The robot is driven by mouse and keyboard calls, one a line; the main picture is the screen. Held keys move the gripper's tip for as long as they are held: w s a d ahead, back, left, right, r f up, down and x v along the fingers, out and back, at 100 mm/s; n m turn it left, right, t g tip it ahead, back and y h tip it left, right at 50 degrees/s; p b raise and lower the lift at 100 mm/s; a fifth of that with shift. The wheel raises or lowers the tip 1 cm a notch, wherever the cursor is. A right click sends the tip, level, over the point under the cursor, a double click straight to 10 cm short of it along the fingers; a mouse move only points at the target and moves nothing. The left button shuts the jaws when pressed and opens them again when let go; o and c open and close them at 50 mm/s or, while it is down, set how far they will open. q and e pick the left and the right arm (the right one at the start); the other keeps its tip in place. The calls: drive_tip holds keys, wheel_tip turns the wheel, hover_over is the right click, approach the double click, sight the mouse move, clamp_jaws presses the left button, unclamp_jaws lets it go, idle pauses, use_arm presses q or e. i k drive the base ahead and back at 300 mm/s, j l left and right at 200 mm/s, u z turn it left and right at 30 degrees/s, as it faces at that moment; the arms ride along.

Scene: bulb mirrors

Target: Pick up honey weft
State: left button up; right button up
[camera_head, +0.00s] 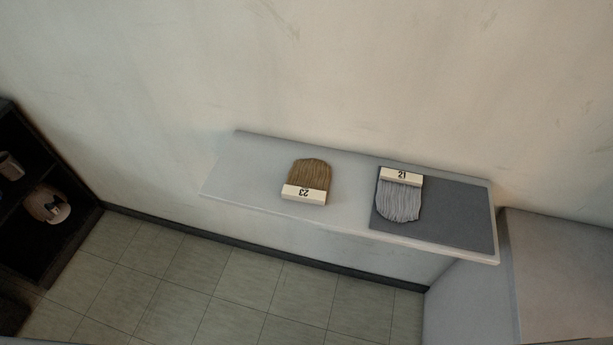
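A honey-brown hair weft (310,174) lies on a pale wall shelf (245,170), left of the shelf's middle. Its cream band, marked 23 and seen upside down, is at the shelf's front edge side, with the hair pointing to the wall. A silver-grey weft (399,200) lies on a dark grey mat (455,219) at the shelf's right part. Neither of my grippers shows in the head view.
A dark shelf unit (40,150) stands at the far left with a cup (10,166) and a rounded object (46,206) on it. A pale block-like surface (560,270) stands at the right, close to the shelf's right end. The tiled floor in front is clear.

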sight(308, 181)
drive_tip(key=k+j+z, duration=0.1)
drive_tip(key=k+z, duration=0.2)
drive_tip(key=z, duration=0.2)
drive_tip(key=k+z, duration=0.3)
drive_tip(key=z, duration=0.15)
